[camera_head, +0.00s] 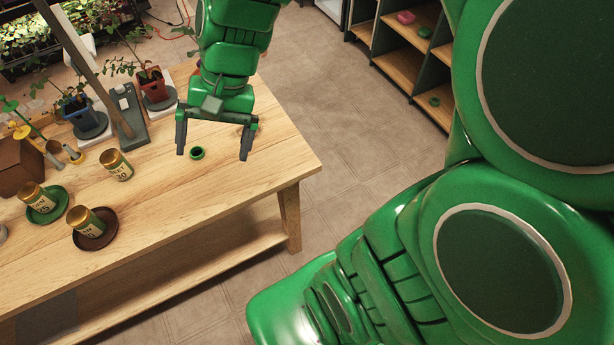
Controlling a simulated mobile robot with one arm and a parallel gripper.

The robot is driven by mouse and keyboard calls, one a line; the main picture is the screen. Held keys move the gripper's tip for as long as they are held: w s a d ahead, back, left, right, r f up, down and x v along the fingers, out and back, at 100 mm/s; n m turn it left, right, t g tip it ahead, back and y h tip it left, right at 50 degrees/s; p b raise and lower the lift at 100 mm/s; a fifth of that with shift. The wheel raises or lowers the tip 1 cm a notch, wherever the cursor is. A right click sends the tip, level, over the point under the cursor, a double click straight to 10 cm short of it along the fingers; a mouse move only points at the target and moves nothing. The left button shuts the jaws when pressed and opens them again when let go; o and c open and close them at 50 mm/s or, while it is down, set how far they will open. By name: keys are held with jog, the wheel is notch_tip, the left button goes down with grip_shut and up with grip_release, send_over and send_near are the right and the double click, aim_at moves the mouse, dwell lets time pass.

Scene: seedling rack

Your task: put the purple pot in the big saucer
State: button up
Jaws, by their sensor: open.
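My gripper (212,154) points down over the right end of the wooden table, its two fingers wide apart with nothing held. A small green ring-like piece (197,153) shows between the fingertips; I cannot tell its height relative to them. I cannot make out a purple pot. A blue pot (78,110) and a reddish pot (153,87), both with plants, stand on dark saucers at the back. I cannot tell which saucer is the big one.
A third labelled can (116,166) stands on the wooden table (225,190). A post with a grey base (129,112) rises between the potted plants. A brown box (20,168) is at the left. Open shelves (385,60) stand beyond the floor. The table's right front is clear.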

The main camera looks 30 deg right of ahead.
jog(key=s+d+n+h, duration=0.3)
jog(key=s+d+h, duration=0.2)
jog(key=s+d, duration=0.5)
jog(key=s, duration=0.3)
jog(key=shift+s+d+f+n, duration=0.15)
jog(key=shift+s+f+n, duration=0.15)
jog(key=shift+s+f, duration=0.1)
dwell(0.4)
